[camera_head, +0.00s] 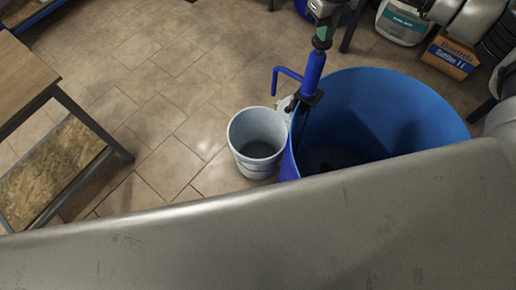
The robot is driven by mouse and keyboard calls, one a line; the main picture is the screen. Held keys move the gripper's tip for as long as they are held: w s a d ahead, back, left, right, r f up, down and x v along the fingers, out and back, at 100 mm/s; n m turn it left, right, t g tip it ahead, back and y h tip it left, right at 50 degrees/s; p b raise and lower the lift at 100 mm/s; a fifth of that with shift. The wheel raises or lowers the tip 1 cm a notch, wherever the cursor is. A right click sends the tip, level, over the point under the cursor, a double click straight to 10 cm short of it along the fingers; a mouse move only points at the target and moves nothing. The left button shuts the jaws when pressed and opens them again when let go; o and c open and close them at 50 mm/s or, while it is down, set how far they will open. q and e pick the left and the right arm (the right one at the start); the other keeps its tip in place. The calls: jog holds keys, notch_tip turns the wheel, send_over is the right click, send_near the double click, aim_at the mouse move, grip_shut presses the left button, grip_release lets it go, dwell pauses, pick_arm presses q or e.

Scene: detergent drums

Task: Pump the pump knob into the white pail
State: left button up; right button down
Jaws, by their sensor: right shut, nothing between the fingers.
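A white pail (257,144) stands on the tiled floor at the left side of a large open blue drum (410,98). A blue hand pump (312,75) stands upright at the drum's left rim. Its bent spout (283,72) reaches left, with its end above the pail's far side. My right gripper (321,42) is at the top of the pump, shut and holding nothing. The pump knob is hard to tell apart from the gripper there, so I cannot tell whether they touch. No liquid shows in the pail or at the spout. My left gripper is not in view.
A white jug (402,22) and an orange-brown box (449,54) stand behind the drum at the upper right. A wooden-topped table (18,80) with a lower board is at the left. The floor between table and pail is clear.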

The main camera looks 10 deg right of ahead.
notch_tip(320, 180, up, 12)
jog(key=p, duration=0.6)
jog(key=shift+p, duration=0.3)
jog(key=shift+f, duration=0.1)
dwell(0.5)
jog(key=shift+f+b, duration=4.55)
jog(key=shift+f, duration=1.55)
jog(key=shift+r, duration=0.15)
notch_tip(320, 180, up, 12)
jog(key=p, duration=0.7)
